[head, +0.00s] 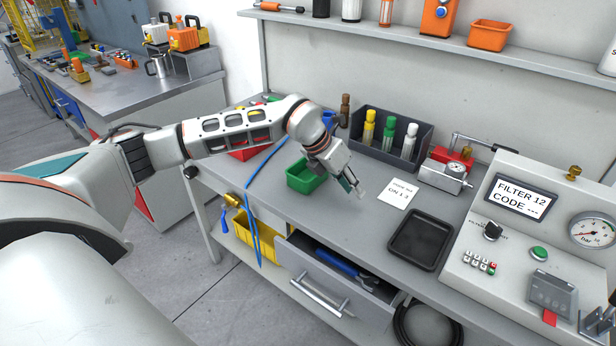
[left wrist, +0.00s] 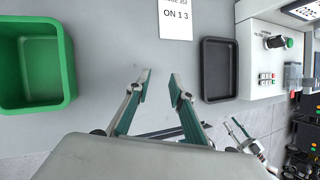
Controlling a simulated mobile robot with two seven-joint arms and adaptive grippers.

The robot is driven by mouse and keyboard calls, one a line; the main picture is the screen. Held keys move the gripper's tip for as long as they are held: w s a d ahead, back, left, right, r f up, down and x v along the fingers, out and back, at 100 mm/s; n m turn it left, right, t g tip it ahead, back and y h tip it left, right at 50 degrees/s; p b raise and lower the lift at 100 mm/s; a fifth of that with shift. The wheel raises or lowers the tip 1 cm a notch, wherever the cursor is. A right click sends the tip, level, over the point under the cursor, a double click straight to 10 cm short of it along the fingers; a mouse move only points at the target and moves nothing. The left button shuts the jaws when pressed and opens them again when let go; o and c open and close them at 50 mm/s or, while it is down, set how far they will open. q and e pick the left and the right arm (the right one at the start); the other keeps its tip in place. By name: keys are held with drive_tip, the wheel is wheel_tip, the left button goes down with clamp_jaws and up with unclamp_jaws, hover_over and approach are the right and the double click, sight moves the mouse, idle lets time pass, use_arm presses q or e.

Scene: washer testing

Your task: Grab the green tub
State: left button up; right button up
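The green tub (head: 304,178) stands upright on the grey workbench in the head view, partly behind my left gripper. It also shows at the left edge of the left wrist view (left wrist: 68,68), and its inside looks empty. My left gripper (head: 356,190) is just right of the tub, above the bench and apart from it. In the left wrist view its two fingers (left wrist: 160,84) are spread with nothing between them.
A paper note (head: 398,194) and a black tray (head: 421,239) lie right of my left gripper. A dark bin (head: 424,160) with colored bottles stands behind. A drawer (head: 335,300) is open below the bench front. A blue cable (head: 252,200) hangs left of the tub.

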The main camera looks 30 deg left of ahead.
sight(319, 186)
use_arm(q)
drive_tip(key=a+y, duration=0.1)
drive_tip(key=a, duration=0.3)
drive_tip(key=w+a+r+n+y, duration=0.1)
drive_tip(key=a, duration=0.3)
drive_tip(key=a+r+n+y, duration=0.1)
drive_tip(key=a+y, duration=0.1)
drive_tip(key=a, duration=0.3)
drive_tip(key=shift+w, duration=0.25)
drive_tip(key=x, duration=0.7)
drive_tip(key=shift+w+d+f, duration=0.1)
drive_tip(key=shift+w+d, duration=0.05)
drive_tip(key=shift+w, duration=0.2)
drive_tip(key=shift+f, duration=0.25)
clamp_jaws()
